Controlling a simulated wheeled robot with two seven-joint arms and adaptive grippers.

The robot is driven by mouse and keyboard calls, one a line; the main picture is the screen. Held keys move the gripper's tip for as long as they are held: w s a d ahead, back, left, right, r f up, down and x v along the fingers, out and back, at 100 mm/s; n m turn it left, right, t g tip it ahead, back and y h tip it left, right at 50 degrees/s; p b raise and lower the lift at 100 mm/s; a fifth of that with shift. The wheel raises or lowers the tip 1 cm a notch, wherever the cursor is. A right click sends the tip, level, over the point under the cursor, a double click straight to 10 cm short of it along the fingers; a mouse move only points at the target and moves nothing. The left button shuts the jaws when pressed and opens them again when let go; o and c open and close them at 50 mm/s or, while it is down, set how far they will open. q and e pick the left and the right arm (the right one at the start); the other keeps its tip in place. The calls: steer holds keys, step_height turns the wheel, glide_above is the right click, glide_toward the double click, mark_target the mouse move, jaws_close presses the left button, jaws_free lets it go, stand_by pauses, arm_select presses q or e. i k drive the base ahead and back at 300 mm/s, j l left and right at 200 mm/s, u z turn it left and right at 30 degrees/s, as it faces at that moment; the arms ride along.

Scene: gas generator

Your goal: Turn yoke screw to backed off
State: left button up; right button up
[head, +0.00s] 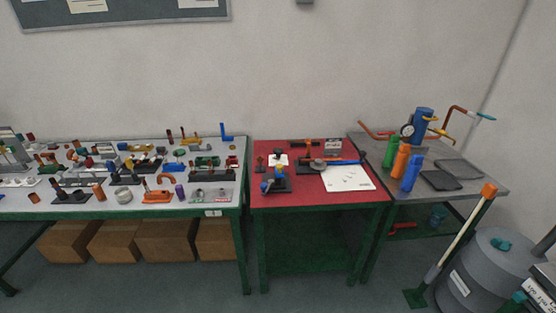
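I cannot make out for certain which part is the yoke screw. A small apparatus (279,174) with blue and yellow parts on a black base stands on the red-topped table (300,201). Behind it to the right, a stand (308,155) with an orange-brown top and a grey round part stands on the same table. A blue vessel (423,122) with a round gauge (407,130) and yellow fittings stands on the grey table to the right. Screw details are too small to read. Neither of my grippers is in view.
A white sheet (347,178) lies on the red table. Green (390,152), orange (401,161) and blue (411,173) cylinders stand on the grey table. The left table (228,204) is crowded with small parts. A grey tank (490,274) and an orange-topped pole (457,235) stand front right.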

mark_target(278, 151)
steer(key=i+l+z, duration=0.1)
steer(key=i+z, duration=0.15)
steer(key=i, duration=0.2)
steer(key=i+z, duration=0.3)
steer(key=i, duration=0.2)
